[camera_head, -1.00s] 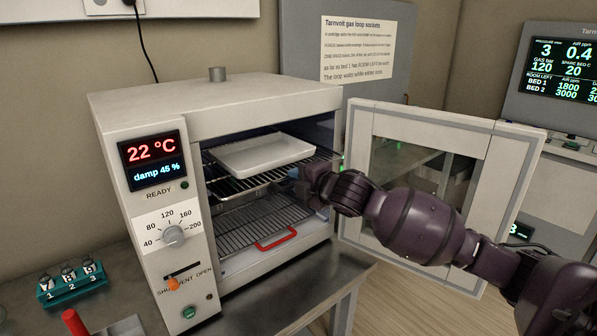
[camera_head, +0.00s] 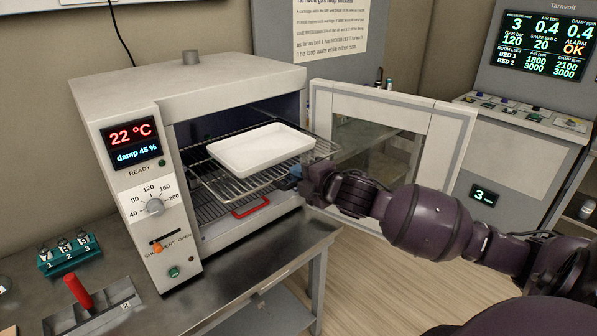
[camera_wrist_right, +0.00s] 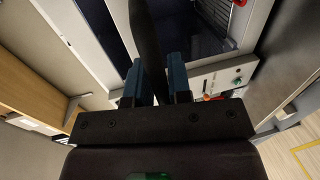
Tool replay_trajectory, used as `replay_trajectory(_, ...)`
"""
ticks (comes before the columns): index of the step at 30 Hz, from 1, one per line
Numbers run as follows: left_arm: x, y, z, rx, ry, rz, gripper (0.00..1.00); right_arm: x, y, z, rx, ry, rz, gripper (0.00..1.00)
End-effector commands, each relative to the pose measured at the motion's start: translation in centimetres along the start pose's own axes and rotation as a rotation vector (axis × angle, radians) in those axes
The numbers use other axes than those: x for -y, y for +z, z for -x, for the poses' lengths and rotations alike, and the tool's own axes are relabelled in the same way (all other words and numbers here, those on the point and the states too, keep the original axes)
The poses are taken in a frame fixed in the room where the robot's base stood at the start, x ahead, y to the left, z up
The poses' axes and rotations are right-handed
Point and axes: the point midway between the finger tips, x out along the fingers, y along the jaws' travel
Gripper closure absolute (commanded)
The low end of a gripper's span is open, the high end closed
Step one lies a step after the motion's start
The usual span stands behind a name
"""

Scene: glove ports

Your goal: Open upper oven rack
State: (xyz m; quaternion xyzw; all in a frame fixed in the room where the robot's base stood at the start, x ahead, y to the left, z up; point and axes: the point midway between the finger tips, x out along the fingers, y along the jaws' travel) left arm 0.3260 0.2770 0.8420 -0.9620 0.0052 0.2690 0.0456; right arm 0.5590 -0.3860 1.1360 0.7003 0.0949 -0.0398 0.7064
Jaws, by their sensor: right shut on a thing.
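The oven (camera_head: 120,100) stands on the bench with its glass door (camera_head: 385,135) swung open to the right. The upper rack (camera_head: 232,194), a wire shelf, is slid partly out through the oven's front opening. A shallow white tray (camera_head: 262,158) lies flat on it. My right gripper (camera_head: 291,178) is at the rack's front edge and is shut on the rack; its fingers hide the gripped spot. In the right wrist view the blue fingertips (camera_wrist_right: 155,78) flank a dark upright piece that I cannot identify. My left gripper is not in view.
A lower rack with a red handle (camera_head: 250,207) sits inside, below the upper one. The bench (camera_head: 255,270) is bare before the oven. A teal vial holder (camera_head: 70,254) and a red-handled tool (camera_head: 78,290) stand at the left.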

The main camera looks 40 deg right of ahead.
Motion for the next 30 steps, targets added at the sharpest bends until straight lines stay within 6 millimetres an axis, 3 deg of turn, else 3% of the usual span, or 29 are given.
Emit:
replay_trajectory(1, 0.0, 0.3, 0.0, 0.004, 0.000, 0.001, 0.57, 1.0, 0.0, 0.0, 0.003, -0.020, -0.005, 1.00)
replay_trajectory(8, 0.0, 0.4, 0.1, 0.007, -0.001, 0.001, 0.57, 1.0, 0.0, 0.0, 0.003, -0.021, -0.005, 1.00)
replay_trajectory(9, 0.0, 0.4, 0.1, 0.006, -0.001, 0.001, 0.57, 1.0, 0.0, 0.0, 0.004, -0.021, -0.006, 0.80)
replay_trajectory(13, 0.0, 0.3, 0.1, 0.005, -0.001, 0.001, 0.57, 0.9, 0.0, 0.0, 0.003, -0.018, -0.005, 0.62)
replay_trajectory(24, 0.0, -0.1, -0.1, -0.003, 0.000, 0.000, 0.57, 0.4, 0.0, 0.1, 0.001, -0.008, -0.001, 0.62)
replay_trajectory(30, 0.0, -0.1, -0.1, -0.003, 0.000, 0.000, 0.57, 0.5, 0.0, 1.7, 0.001, -0.008, -0.001, 0.62)
